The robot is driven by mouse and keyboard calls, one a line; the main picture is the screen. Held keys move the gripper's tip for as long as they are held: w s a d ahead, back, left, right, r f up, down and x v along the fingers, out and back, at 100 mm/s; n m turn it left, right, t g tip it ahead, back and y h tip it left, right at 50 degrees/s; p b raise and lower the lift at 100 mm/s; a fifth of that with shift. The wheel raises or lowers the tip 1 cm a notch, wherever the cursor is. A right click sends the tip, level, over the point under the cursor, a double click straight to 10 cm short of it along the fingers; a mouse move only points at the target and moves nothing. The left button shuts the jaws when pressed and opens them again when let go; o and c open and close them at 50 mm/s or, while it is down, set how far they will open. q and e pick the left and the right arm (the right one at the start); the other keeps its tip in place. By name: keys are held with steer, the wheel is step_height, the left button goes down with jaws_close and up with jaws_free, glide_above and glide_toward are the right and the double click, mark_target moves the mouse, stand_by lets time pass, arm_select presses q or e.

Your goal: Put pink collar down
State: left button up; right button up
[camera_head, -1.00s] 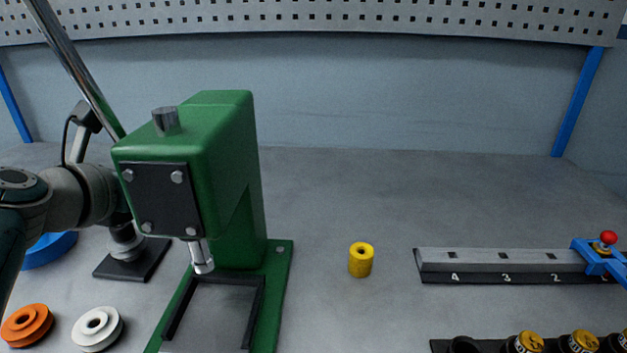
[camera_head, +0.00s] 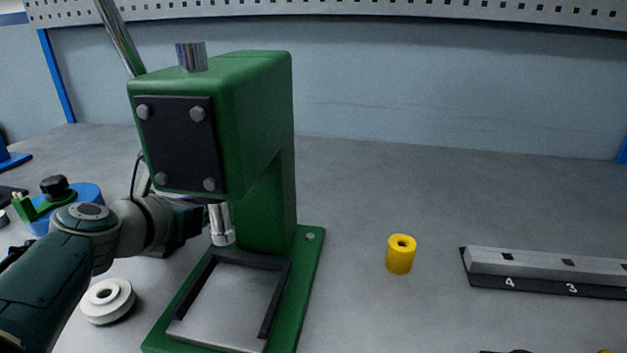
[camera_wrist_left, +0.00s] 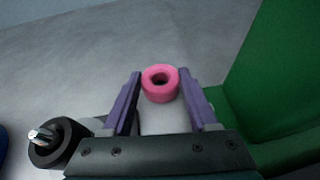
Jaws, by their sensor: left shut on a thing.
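The pink collar (camera_wrist_left: 160,84) shows in the left wrist view as a short ring with a dark hole. It sits between the purple fingertips of my left gripper (camera_wrist_left: 162,90), which is shut on it. Whether the collar touches the table beneath is hard to tell. In the head view my left arm reaches in from the left to behind the green press (camera_head: 210,130), which hides the gripper's fingers and the collar. My right gripper is in neither current view.
A yellow cylinder (camera_head: 400,254) stands right of the press. A numbered grey rail (camera_head: 545,270) lies at the right. A white pulley (camera_head: 107,300) lies left of the press base. In the wrist view a black round part with a metal stud (camera_wrist_left: 52,142) is at lower left.

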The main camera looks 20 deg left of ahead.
arm_select(q)
steer(key=shift+f, duration=0.15)
steer(key=o, duration=1.1)
steer(key=shift+r, duration=0.35)
steer(key=p+v, duration=0.8)
steer(key=v, duration=0.3)
steer(key=shift+s, duration=0.45)
steer(key=shift+s+r, duration=0.1)
